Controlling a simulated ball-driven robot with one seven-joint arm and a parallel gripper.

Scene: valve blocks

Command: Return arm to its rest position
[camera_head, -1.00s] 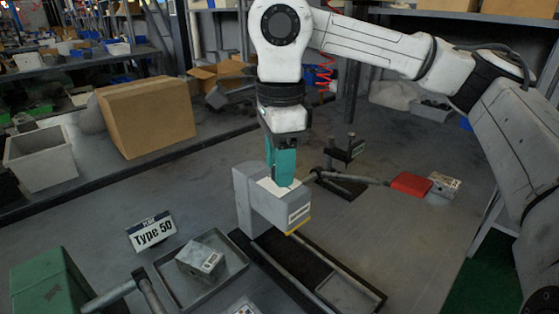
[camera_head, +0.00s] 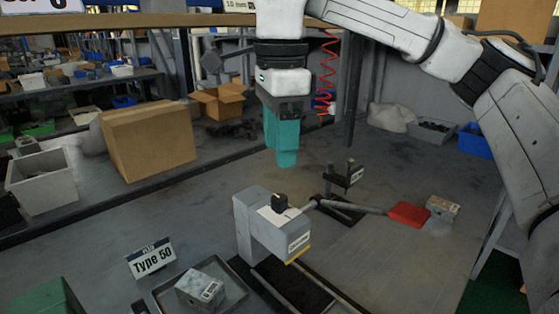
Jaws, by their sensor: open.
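My gripper (camera_head: 281,148) hangs from the white arm with its teal fingers pointing down. It is empty, above and apart from the grey machine block (camera_head: 262,225). The fingers overlap in this view, so the gap between them barely shows. The grey block stands on the table and has a black knob (camera_head: 280,202) on its white top plate and a yellow strip at its lower front edge.
A lever with a red handle (camera_head: 409,214) lies to the right of the block, close to another valve block (camera_head: 442,207). A small black stand (camera_head: 346,180) rises behind it. A cardboard box (camera_head: 149,140) and a light bin (camera_head: 43,182) stand at the left.

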